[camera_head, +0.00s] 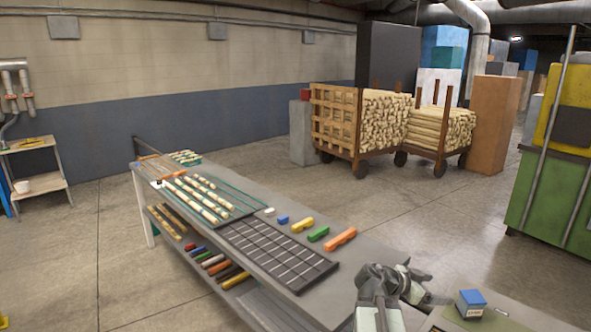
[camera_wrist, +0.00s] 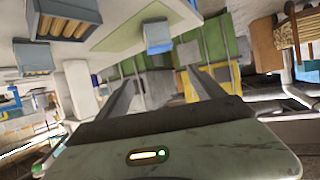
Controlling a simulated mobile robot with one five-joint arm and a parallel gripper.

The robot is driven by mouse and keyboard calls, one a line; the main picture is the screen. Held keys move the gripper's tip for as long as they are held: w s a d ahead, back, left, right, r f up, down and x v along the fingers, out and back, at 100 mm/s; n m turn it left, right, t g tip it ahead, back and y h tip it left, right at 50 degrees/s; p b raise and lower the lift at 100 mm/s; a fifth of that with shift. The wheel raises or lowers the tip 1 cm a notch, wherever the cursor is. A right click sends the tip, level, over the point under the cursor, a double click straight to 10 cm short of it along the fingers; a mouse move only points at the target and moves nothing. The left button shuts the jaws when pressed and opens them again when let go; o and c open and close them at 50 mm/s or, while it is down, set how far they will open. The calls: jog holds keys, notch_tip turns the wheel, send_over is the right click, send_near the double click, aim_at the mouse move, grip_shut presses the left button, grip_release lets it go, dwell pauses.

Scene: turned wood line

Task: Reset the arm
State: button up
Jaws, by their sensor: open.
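My gripper (camera_wrist: 160,88) shows in the wrist view with its two dark fingers spread apart and nothing between them. In the head view my arm (camera_head: 385,292) is at the lower right, beside the near right end of the long grey workbench (camera_head: 270,262). The fingertips are hard to make out there. The wrist view is tilted, with a green and yellow machine (camera_wrist: 205,55) behind the fingers.
The bench holds turned wood pieces (camera_head: 200,198), a dark gridded tray (camera_head: 277,256) and coloured blocks (camera_head: 318,233). A blue-topped box (camera_head: 470,303) stands right of my arm. Carts of wood (camera_head: 375,122) stand behind. The floor between bench and green machine (camera_head: 550,205) is clear.

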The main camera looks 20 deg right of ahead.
jog(key=w+a+f+n+t+y, duration=0.1)
jog(key=w+a+f+n+y, duration=0.25)
jog(key=a, duration=0.55)
jog(key=w+a+f+n+t+b, duration=0.15)
jog(key=w+a+f, duration=0.35)
jog(key=a, duration=0.5)
jog(key=w+a+f+n+t+y+p, duration=0.1)
jog(key=w+a+f+n+t+y, duration=0.15)
jog(key=w+a, duration=0.45)
jog(key=s+a+f+n+g+y, duration=0.1)
jog(key=a+n+y, duration=0.1)
jog(key=a+n, duration=0.2)
jog(key=s+a+f+n+g+y, duration=0.1)
jog(key=s+a+f+n+y, duration=0.1)
jog(key=a, duration=0.9)
jog(key=s+a+f+n+y, duration=0.2)
jog(key=a+n+y, duration=0.1)
jog(key=a+n, duration=0.3)
jog(key=shift+a+g+b, duration=0.35)
jog(key=shift+a+g, duration=0.05)
jog(key=shift+a, duration=0.45)
jog(key=shift+s+n, duration=0.1)
jog(key=shift+n, duration=0.15)
